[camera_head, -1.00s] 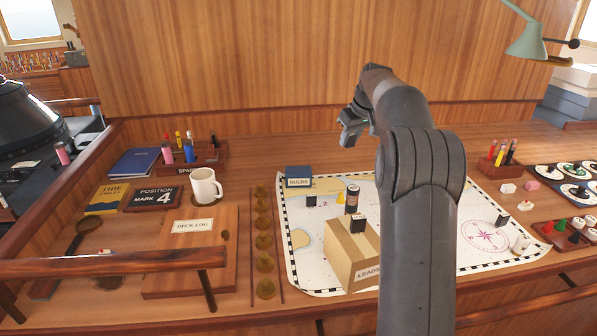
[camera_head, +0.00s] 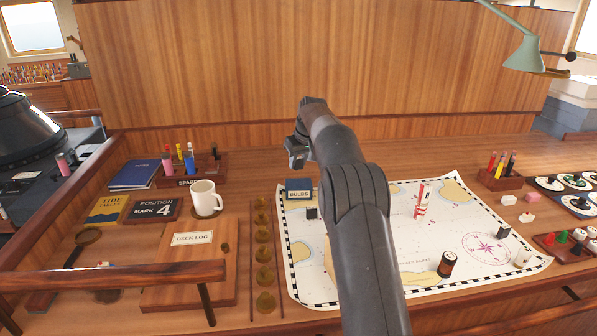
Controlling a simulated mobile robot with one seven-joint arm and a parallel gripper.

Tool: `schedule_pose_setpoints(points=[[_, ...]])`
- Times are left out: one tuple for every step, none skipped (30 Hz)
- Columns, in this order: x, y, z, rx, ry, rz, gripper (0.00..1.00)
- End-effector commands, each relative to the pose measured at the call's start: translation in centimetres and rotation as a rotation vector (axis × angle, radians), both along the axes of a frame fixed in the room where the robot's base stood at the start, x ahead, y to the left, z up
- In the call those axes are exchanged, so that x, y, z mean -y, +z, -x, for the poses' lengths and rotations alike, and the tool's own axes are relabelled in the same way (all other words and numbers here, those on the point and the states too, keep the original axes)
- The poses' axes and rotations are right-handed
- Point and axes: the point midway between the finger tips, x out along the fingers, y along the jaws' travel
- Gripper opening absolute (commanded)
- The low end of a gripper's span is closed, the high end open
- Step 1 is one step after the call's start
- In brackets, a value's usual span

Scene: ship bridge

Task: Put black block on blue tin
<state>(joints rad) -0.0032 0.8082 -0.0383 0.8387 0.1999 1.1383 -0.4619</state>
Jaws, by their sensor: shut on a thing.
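The blue tin (camera_head: 299,194), labelled BULBS, stands at the chart's back left corner. Small black blocks lie on the chart: one (camera_head: 312,213) just in front of the tin, another (camera_head: 502,233) near the compass rose at the right. My gripper (camera_head: 297,160) is raised and appears in the picture just above the tin. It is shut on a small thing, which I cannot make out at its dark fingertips. My arm hides the middle of the chart.
The chart (camera_head: 400,226) bears a red-and-white striped piece (camera_head: 421,200) and a dark cylinder (camera_head: 447,264). A white mug (camera_head: 204,196), a deck log (camera_head: 192,262) and a row of brass discs (camera_head: 264,255) lie to the left. A green lamp (camera_head: 524,54) hangs at upper right.

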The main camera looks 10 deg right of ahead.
Motion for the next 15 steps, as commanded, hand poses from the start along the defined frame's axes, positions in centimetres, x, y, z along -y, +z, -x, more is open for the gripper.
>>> schedule_pose_setpoints(points=[[0.0,-0.5,0.0,-0.002,0.000,0.001,0.07],[0.0,-0.9,0.0,-0.001,-0.001,0.000,0.07],[0.0,-1.5,0.1,-0.003,-0.001,0.000,0.07],[0.0,-1.9,0.1,-0.003,0.000,0.000,0.07],[0.0,-2.4,0.1,-0.003,0.000,0.000,0.07],[0.0,-3.0,0.1,-0.004,0.000,0.001,0.07],[0.0,-3.4,0.0,-0.003,0.001,0.002,0.07],[0.0,-3.6,0.0,-0.002,0.001,0.001,0.07],[0.1,-3.8,0.1,-0.002,0.001,0.001,0.07],[0.1,-3.9,0.0,-0.002,0.001,0.001,0.07],[0.1,-3.8,0.0,0.000,0.001,0.002,0.07],[0.1,-3.8,0.0,-0.001,0.001,0.001,0.07],[0.1,-3.8,0.0,-0.001,0.001,0.001,0.07],[0.1,-3.8,0.0,-0.001,0.000,0.000,0.07],[0.1,-3.8,0.0,-0.001,0.000,0.000,0.07]])
